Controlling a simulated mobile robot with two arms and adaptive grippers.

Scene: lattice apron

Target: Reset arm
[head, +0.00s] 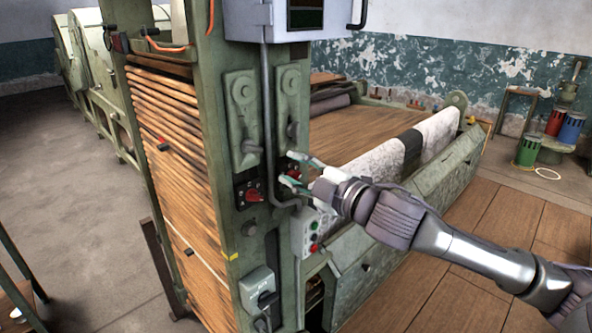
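My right gripper (294,171) reaches in from the right on my grey arm. Its two fingers are spread apart and point left toward the green machine post. They are beside a panel with a red knob (293,168), partly hidden by the fingers; I cannot tell whether they touch it. A second red knob (251,195) sits on a dark plate to the left of the gripper. My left gripper is not in view.
The green machine frame (243,120) stands close in front, with wooden slats (172,160) on its left. A long lattice apron bed (370,140) runs behind. Stools and coloured cans (571,128) stand at the far right. Bare floor (70,200) lies left.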

